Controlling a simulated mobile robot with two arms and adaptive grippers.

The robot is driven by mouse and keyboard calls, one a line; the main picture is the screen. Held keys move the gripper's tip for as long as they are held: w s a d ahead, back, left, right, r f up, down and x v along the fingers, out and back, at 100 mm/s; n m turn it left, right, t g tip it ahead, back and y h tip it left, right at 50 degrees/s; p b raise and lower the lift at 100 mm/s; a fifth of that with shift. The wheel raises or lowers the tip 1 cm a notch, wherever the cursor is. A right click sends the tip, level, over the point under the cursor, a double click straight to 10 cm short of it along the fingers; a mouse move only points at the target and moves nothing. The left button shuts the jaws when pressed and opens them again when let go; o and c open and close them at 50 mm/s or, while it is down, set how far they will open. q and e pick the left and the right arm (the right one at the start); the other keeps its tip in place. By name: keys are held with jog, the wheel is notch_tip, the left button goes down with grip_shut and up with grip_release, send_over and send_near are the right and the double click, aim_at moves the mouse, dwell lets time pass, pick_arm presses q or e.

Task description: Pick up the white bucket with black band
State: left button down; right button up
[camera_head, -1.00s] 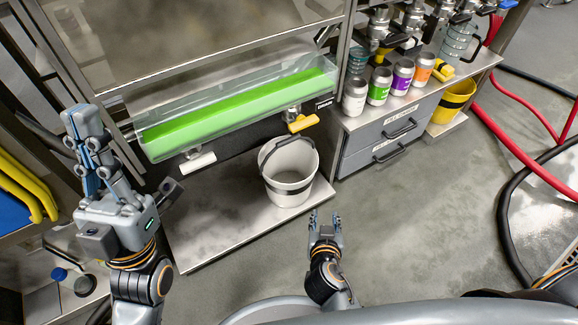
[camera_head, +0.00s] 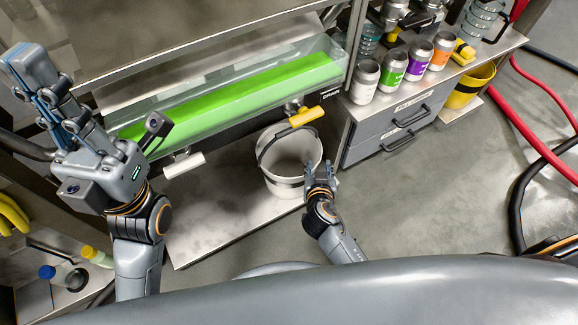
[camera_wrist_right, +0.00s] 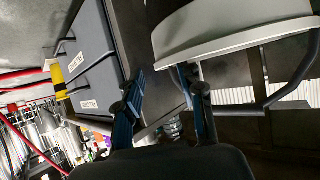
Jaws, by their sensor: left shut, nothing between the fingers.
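My left gripper (camera_head: 38,75) is raised at the far left, away from the bucket, shut and empty.
A clear trough with a green bed (camera_head: 235,93) and a yellow handle (camera_head: 306,117) overhang the bucket. A grey drawer cabinet (camera_head: 400,125) with several cans stands to the right. A yellow bucket (camera_head: 468,88) is beyond it. Floor in front of the cabinet is clear.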

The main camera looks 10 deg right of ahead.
aim_at(318, 159)
jog(key=b+x, duration=0.1)
jog(key=x, duration=0.4)
jog(key=shift+w+b, duration=0.2)
jog(key=shift+b, duration=0.2)
grip_shut()
